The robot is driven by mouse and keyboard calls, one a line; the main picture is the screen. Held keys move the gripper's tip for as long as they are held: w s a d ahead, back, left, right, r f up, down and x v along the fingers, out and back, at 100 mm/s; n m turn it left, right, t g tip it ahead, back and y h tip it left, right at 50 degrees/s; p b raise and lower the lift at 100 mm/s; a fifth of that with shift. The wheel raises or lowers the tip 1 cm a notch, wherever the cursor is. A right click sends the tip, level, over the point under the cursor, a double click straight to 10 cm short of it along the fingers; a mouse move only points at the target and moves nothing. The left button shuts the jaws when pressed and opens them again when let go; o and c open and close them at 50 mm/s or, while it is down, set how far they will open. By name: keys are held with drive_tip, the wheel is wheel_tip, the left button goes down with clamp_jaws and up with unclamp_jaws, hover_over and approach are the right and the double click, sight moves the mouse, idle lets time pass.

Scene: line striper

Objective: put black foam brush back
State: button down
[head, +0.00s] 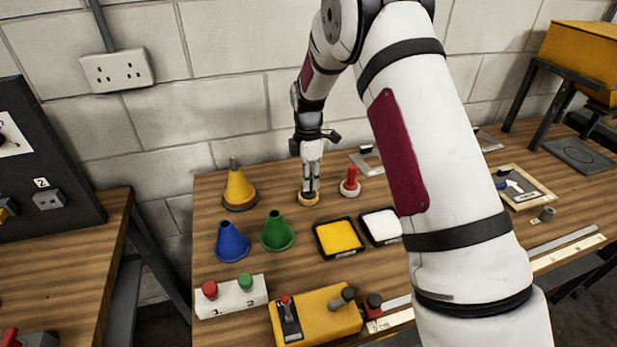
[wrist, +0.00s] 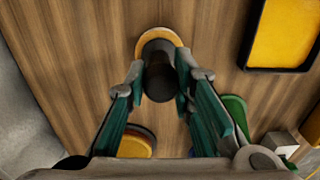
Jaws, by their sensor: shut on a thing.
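The black foam brush (wrist: 158,72) stands between my gripper's fingers, its dark round handle end towards the wrist camera. My gripper (head: 309,187) is shut on the handle and points straight down at the back of the wooden table. In the head view the fingers hide most of the brush. A round orange-yellow disc (head: 309,201) shows at its foot, and in the wrist view the disc's rim (wrist: 160,36) shows around the handle. I cannot tell whether this disc is the brush's own head or a separate rest, nor whether it touches the table.
A red-handled piece (head: 350,184) on a white round base stands close to the right. Yellow (head: 239,190), blue (head: 232,243) and green (head: 277,232) cones stand to the left and front. A black-rimmed yellow tray (head: 318,242) and a white one (head: 383,244) lie in front.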

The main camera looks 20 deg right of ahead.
drive_tip(key=c, duration=1.4)
unclamp_jaws()
drive_tip(key=shift+o, duration=0.2)
